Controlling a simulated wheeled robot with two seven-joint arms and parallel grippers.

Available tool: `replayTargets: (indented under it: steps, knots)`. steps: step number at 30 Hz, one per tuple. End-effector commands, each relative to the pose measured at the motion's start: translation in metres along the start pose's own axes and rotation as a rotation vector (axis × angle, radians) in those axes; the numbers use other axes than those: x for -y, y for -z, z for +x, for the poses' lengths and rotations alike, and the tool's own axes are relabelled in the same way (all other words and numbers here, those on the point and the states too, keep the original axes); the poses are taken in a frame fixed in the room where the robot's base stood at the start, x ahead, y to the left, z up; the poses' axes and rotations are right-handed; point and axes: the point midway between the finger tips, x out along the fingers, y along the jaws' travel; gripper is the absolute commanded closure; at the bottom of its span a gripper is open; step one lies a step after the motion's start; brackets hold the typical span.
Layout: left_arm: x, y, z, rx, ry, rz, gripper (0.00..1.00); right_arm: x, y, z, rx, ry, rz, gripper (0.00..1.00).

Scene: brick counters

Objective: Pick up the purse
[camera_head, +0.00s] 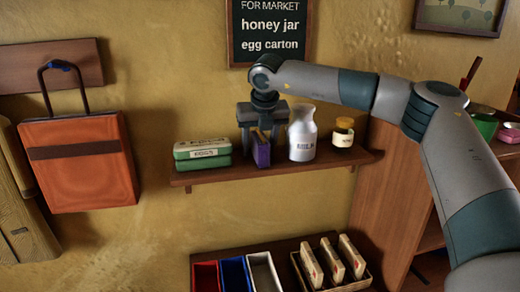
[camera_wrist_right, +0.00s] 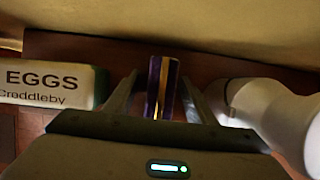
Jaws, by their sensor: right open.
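A narrow purple item with a gold band, which looks like the purse (camera_head: 261,152), stands on the wall shelf between the green egg cartons and the white milk bottle. My right gripper (camera_head: 262,132) comes down over it from above with its fingers apart. In the right wrist view the purse (camera_wrist_right: 162,88) sits between the two open fingers of the gripper (camera_wrist_right: 160,100), with a gap visible on each side. Its lower part is hidden there by the gripper body. My left gripper is not in view.
Egg cartons (camera_head: 203,151) stand close on the left, the milk bottle (camera_head: 302,140) close on the right, then a small jar (camera_head: 343,133). The shelf (camera_head: 215,177) is narrow. An orange bag (camera_head: 80,165) hangs at left. Coloured bins (camera_head: 236,275) and a basket (camera_head: 345,285) are below.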

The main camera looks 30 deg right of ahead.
Motion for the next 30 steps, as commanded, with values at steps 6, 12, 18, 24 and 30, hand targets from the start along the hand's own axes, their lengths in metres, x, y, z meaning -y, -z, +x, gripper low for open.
replayTargets:
  steps: [6, 12, 18, 24, 30]
  knots:
    - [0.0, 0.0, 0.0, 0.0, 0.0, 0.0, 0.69, 0.0, 0.0, 0.001, -0.001, 0.0, 0.0, 0.71]
    - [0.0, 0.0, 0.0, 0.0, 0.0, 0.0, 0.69, 0.0, 0.0, 0.0, -0.001, 0.0, 0.0, 0.97]
    - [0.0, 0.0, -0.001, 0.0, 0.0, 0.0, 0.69, 0.0, 0.0, 0.0, -0.001, 0.0, 0.0, 0.97]
    - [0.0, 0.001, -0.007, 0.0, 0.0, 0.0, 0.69, 0.0, -0.001, -0.004, -0.001, 0.0, 0.0, 0.97]
    - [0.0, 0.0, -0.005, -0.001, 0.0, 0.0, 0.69, -0.001, -0.005, -0.011, 0.002, -0.001, 0.002, 0.97]
